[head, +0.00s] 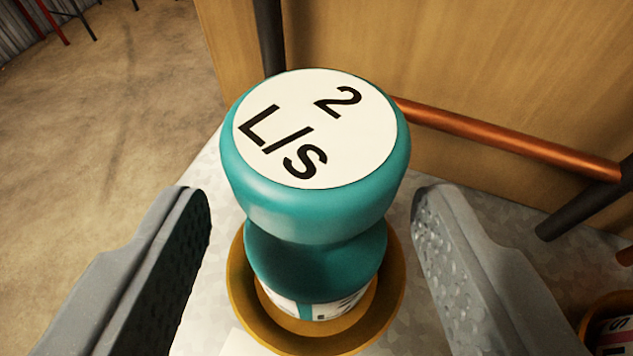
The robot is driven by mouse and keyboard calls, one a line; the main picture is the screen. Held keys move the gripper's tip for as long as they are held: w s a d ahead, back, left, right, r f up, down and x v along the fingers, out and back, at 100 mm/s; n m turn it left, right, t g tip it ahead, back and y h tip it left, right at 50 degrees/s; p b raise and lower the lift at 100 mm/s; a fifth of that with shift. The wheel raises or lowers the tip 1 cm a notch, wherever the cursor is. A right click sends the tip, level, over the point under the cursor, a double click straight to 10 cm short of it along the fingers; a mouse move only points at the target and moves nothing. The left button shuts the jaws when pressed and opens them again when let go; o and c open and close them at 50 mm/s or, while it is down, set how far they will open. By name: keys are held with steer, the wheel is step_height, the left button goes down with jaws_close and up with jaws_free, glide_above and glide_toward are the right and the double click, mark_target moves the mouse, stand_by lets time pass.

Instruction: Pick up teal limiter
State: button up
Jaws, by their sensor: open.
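The teal limiter (315,215) stands upright in the middle of the head view. Its white top label reads "2 L/s", and it narrows below the cap to a waist. Its lower end, with a white printed band, sits in a round yellow-brown holder (246,311). My gripper (318,215) is open, with one grey finger to the left of the limiter and one to the right. Gaps show between both fingers and the limiter, so neither appears to touch it.
The holder is on a grey metal surface (418,315). A copper-coloured pipe (510,142) and dark posts stand behind, before a wooden panel (480,55). Another holder with a labelled item (612,335) is at the lower right. Bare floor (110,120) lies left.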

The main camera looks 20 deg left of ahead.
steer(key=shift+f+x, duration=0.15)
steer(key=shift+x, duration=1.15)
steer(key=shift+f+x, duration=0.1)
steer(key=shift+x, duration=1.2)
steer(key=shift+w, duration=0.2)
steer(key=shift+s, duration=0.1)
jaws_close()
